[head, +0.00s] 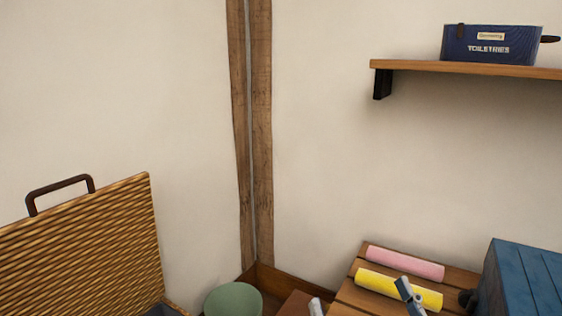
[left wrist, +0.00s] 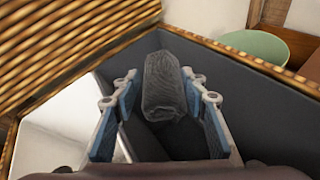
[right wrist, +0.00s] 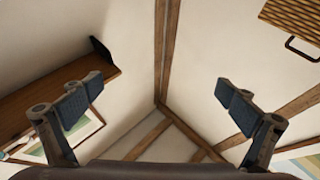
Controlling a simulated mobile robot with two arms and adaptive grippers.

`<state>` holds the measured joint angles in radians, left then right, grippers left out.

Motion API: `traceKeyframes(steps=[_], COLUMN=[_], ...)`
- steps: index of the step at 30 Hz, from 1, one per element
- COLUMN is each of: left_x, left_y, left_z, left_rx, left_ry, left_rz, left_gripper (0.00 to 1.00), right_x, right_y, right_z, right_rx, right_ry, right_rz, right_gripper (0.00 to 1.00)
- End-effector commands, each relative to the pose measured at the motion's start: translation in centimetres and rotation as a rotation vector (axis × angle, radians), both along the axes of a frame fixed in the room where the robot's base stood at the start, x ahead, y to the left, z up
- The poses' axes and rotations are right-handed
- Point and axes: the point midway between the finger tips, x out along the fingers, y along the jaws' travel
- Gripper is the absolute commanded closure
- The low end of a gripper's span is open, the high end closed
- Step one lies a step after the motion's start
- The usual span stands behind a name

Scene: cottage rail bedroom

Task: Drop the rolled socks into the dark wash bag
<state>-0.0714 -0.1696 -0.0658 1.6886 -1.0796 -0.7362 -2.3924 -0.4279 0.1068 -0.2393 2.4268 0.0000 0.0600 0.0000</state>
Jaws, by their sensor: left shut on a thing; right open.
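A dark grey rolled-up knit bundle, the rolled socks (left wrist: 168,85), is between the fingers of my left gripper (left wrist: 165,95), which is shut on it. The left gripper is at the mouth of a wicker hamper with dark lining (left wrist: 255,105); in the head view it is hidden. A dark blue bag labelled TOILETRIES (head: 488,48), the dark wash bag, stands on the wall shelf at upper right; I cannot see into its top. My right gripper (head: 362,301) is open and empty at the bottom of the head view, its fingers pointing up in the right wrist view (right wrist: 160,102).
The hamper's lid (head: 85,250) stands raised at left. A green bin (head: 233,300) stands in the corner. A slatted wooden surface (head: 350,297) holds pink (head: 405,264) and yellow (head: 375,284) rolls beside a blue box (head: 525,280). The shelf (head: 420,66) has a black bracket.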

Motion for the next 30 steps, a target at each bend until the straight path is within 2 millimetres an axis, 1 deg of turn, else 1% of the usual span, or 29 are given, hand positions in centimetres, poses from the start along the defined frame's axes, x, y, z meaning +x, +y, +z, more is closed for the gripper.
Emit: traceKeyframes(steps=[6,10,15,23,24,28,29,30], left_x=[0.0,0.0,0.0,0.0,0.0,0.0,0.0,0.0], left_y=[0.0,0.0,0.0,0.0,0.0,0.0,0.0,0.0], left_z=[-0.5,-0.6,-0.7,-0.6,-0.6,-0.6,-0.6,-0.6], left_rx=[-0.001,-0.001,0.000,0.000,0.000,0.000,0.000,0.000], left_ry=[0.000,0.000,0.000,0.000,0.000,0.000,0.000,0.000], left_rz=[0.000,0.000,0.000,0.000,0.000,0.000,0.000,0.000], left_gripper=[0.82,0.82,0.82,0.82,0.57,0.43,0.40,0.40], right_x=[-1.5,-2.3,-2.7,-2.8,-2.8,-2.8,-2.8,-2.7], right_y=[-0.1,-0.2,-0.2,-0.3,-0.3,-0.3,-0.3,-0.3], right_z=[2.4,3.4,3.9,4.0,4.0,4.0,4.0,4.0], right_rx=[0.038,0.052,0.061,0.062,0.062,0.062,0.062,0.062], right_ry=[-0.131,-0.183,-0.213,-0.216,-0.216,-0.216,-0.216,-0.216], right_rz=[0.008,0.010,0.011,0.011,0.011,0.011,0.011,0.011], right_gripper=[0.00,0.00,0.00,0.00,0.00,0.00,0.00,0.00])
